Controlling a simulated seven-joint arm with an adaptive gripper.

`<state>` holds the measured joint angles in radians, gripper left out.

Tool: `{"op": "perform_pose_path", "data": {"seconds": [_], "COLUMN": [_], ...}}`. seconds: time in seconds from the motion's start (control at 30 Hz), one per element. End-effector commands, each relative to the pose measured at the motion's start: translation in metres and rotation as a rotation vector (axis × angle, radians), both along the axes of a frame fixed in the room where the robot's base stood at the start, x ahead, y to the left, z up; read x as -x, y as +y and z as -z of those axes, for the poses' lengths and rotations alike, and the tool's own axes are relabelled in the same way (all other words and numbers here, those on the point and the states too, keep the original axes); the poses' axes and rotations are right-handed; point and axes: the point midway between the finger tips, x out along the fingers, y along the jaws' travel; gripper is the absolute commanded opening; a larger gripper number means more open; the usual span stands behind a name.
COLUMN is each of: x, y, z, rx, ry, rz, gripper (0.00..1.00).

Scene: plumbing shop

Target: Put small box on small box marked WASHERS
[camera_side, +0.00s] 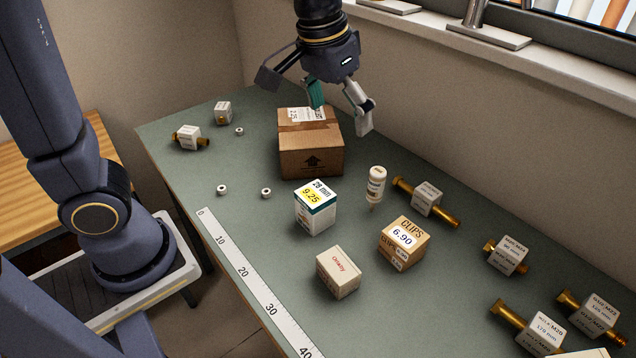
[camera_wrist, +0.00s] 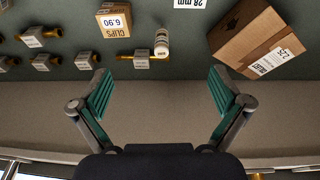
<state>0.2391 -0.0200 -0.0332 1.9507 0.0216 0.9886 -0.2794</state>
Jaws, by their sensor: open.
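No box with readable WASHERS lettering shows. Small boxes stand on the green bench: a white one marked 28 mm 9.25 (camera_side: 314,208), a brown one marked CLIPS 6.90 (camera_side: 404,243), and a pale one with red lettering (camera_side: 338,271). The CLIPS box also shows at the top of the wrist view (camera_wrist: 115,20). My gripper (camera_side: 340,108) is open and empty, near the back edge of the bench by the large cardboard box. In the wrist view its fingers (camera_wrist: 160,91) are spread wide with nothing between them.
The large cardboard box (camera_side: 311,150) stands near the wall. A small white bottle (camera_side: 376,185) stands right of it. Several labelled bolts (camera_side: 427,199) lie along the right side. Small nuts (camera_side: 222,190) lie at left. A ruler strip (camera_side: 243,272) runs along the front edge.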

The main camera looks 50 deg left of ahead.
Motion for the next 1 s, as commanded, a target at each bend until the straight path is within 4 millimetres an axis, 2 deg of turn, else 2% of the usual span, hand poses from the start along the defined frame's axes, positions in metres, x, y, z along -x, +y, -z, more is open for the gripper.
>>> {"op": "perform_pose_path", "data": {"seconds": [0.03, 0.1, 0.2, 0.3, 0.4, 0.53, 1.0], "x": [0.022, 0.052, 0.090, 0.119, 0.136, 0.145, 0.145], "y": [0.020, 0.043, 0.067, 0.082, 0.089, 0.092, 0.092], "z": [-0.013, -0.021, -0.022, -0.016, -0.010, -0.005, -0.005], "rx": [0.002, -0.001, -0.012, -0.023, -0.033, -0.040, -0.040], "ry": [-0.046, -0.102, -0.171, -0.223, -0.257, -0.273, -0.272], "rz": [-0.009, -0.011, -0.013, -0.016, -0.014, -0.013, -0.012], "gripper": [0.99, 0.99, 0.99, 0.99, 0.99, 0.99, 0.99]}}
